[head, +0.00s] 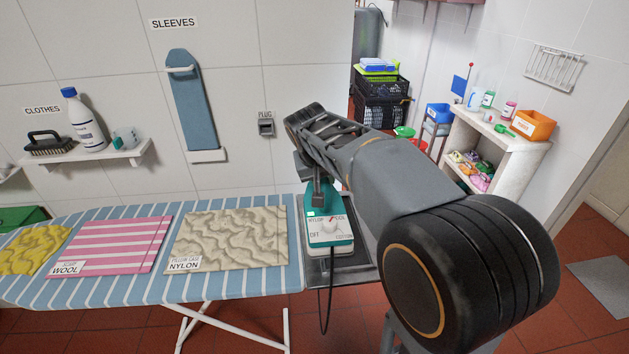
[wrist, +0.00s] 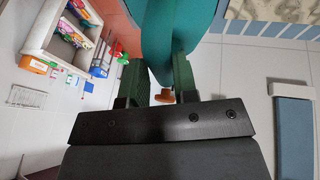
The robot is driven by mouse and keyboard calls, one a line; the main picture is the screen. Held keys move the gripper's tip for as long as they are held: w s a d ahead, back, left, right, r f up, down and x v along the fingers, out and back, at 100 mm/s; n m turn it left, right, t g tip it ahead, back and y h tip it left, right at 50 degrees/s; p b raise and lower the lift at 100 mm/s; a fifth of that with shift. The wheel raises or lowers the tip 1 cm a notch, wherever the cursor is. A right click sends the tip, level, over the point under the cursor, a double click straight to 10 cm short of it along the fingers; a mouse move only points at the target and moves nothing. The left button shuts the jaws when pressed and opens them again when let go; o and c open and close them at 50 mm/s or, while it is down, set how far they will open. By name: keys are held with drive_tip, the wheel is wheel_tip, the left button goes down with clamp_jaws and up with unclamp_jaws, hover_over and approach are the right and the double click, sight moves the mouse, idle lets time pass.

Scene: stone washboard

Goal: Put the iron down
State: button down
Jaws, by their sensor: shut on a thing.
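The iron (head: 330,232) is teal and white, with a dial marked NYLON and COTTON on the side facing me. It is over the dark metal rest (head: 357,266) at the right end of the ironing board (head: 150,288). I cannot tell whether its base touches the rest. My gripper (head: 318,192) comes down on the iron from above and is shut on its teal handle. In the wrist view, the teal handle of the iron (wrist: 170,40) lies between the two dark green fingers of my gripper (wrist: 160,78). My arm hides part of the rest.
Yellow, pink striped wool (head: 112,245) and beige nylon (head: 228,240) cloths lie along the board. A dark cord (head: 327,300) hangs from the iron. A blue sleeve board (head: 193,100) and a plug socket (head: 265,124) are on the wall. A shelf unit (head: 497,138) stands at right.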

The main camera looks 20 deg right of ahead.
sight(338, 193)
drive_tip(key=w+d+f, duration=0.1)
drive_tip(key=d, duration=0.1)
drive_tip(key=w+d+f, duration=0.1)
drive_tip(key=f, duration=0.1)
drive_tip(key=w+d+f, duration=0.1)
drive_tip(key=d+f, duration=0.1)
drive_tip(key=shift+d+f+p, duration=0.15)
drive_tip(key=shift+d+p, duration=0.2)
drive_tip(key=shift+s+x, duration=0.2)
drive_tip(key=shift+x, duration=1.05)
drive_tip(key=shift+s+x, duration=0.2)
drive_tip(key=shift+x, duration=1)
drive_tip(key=shift+a+f, duration=0.1)
drive_tip(key=shift+f, duration=0.25)
drive_tip(key=c, duration=0.9)
unclamp_jaws()
drive_tip(key=shift+s+f, duration=0.1)
